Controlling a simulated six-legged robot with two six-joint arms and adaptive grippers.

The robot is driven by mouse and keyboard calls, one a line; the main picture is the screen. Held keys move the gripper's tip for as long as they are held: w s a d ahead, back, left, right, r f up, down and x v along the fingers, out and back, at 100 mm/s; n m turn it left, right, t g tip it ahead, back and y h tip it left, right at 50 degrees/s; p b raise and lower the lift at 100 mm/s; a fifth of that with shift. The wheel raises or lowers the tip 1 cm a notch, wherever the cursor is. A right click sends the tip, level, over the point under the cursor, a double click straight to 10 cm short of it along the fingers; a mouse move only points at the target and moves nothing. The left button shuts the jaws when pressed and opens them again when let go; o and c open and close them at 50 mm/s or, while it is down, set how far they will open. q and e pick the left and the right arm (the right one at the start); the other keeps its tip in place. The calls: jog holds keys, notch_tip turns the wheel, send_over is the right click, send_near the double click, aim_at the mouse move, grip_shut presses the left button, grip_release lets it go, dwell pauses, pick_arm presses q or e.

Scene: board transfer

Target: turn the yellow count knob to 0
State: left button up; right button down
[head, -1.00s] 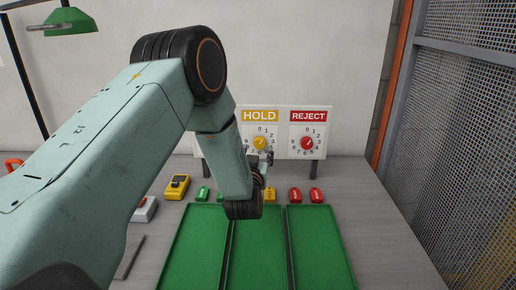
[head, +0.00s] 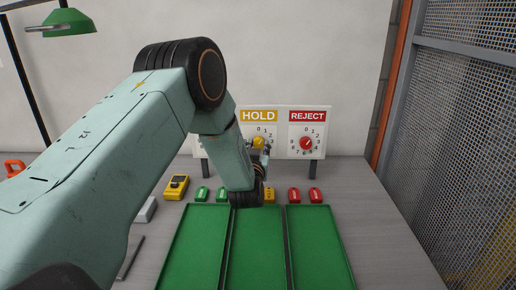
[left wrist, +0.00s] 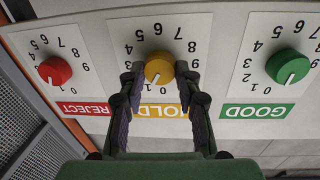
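The yellow count knob (head: 257,142) sits on the HOLD panel (head: 259,116) in the middle of the board. In the left wrist view, which shows the board upside down, the yellow knob (left wrist: 159,67) has its white pointer mark near the 0 and 1, seemingly between them. My left gripper (left wrist: 160,72) is open, with one finger on each side of the knob and a small gap visible at each side. In the head view my left gripper (head: 264,151) is mostly hidden behind my wrist. My right gripper is in neither view.
The red REJECT knob (left wrist: 55,70) and green GOOD knob (left wrist: 287,66) flank the yellow one. Green trays (head: 320,245) lie below the board, with red pieces (head: 315,195) and other small blocks behind them. A mesh screen (head: 460,150) stands at the right.

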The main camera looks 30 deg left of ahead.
pick_arm(q)
jog(key=c, duration=0.5)
jog(key=shift+c, duration=0.2)
jog(key=shift+f+n+b, duration=0.1)
jog(key=shift+n+b, duration=1.1)
jog(key=shift+n, duration=0.3)
jog(key=shift+n+y+b, duration=0.3)
jog(key=shift+n+b, duration=0.75)
jog(key=shift+n, duration=0.45)
jog(key=o, duration=1.1)
jog(key=shift+o, duration=0.2)
